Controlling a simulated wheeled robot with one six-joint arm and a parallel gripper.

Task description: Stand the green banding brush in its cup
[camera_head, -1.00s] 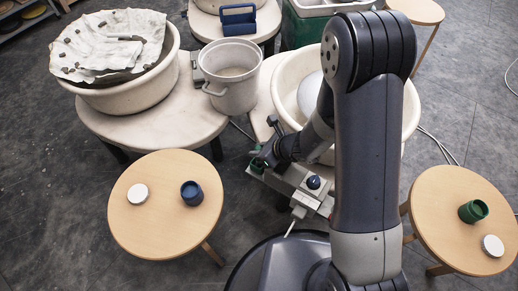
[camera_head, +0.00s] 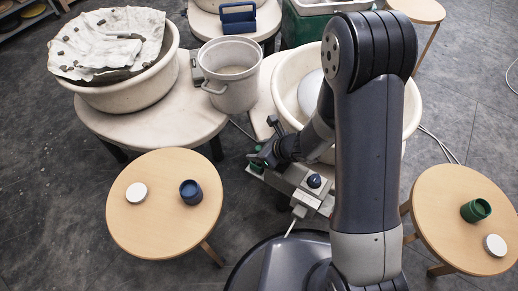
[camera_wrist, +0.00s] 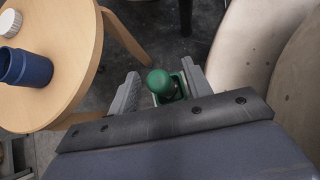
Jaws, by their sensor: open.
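The green banding brush (camera_wrist: 162,82) shows in the wrist view as a rounded green knob, seen nearly end-on between my fingers. My gripper (camera_wrist: 158,88) is open, with one grey finger on each side of the brush; I cannot tell whether either touches it. In the head view my gripper (camera_head: 262,157) is over the left end of the grey ledge by the wheel, where a bit of green (camera_head: 256,166) shows and the rest is hidden.
A blue cup (camera_head: 191,192) and a white disc (camera_head: 136,192) sit on the left stool (camera_head: 150,235). Another white disc (camera_head: 495,245) is near the green cup. A blue-topped thing (camera_head: 314,181) stands on the ledge. The wheel basin (camera_head: 290,75) and a bucket (camera_head: 232,90) are close behind.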

